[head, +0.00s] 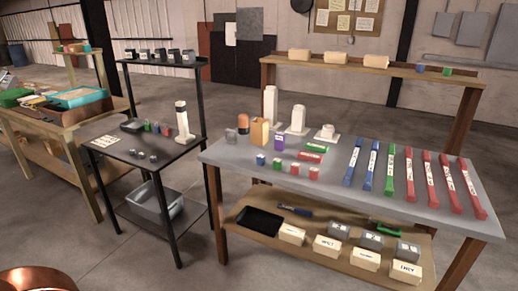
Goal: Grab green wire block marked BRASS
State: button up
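I cannot tell which block is marked BRASS, since the small labels are unreadable. A green block (315,147) lies flat on the grey table, just behind a similar red block (309,157). Small cube-like blocks stand in front of them, including a blue one (261,160) and a red one (294,170). Another small green block (446,71) sits on the raised wooden shelf, beside a blue one (420,69). Small coloured blocks, one of them green (147,127), also stand on the black side table. My gripper is not in view.
The grey table (225,150) also holds white fixtures (270,106) and long blue, green and red bars (408,173). Its lower shelf holds a black tray (259,221) and labelled boxes (292,235). A copper-coloured round object (35,280) is at bottom left. Floor in front is clear.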

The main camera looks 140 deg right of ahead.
aim_at(317, 147)
jog(key=k, duration=1.5)
jog(key=z, duration=5.1)
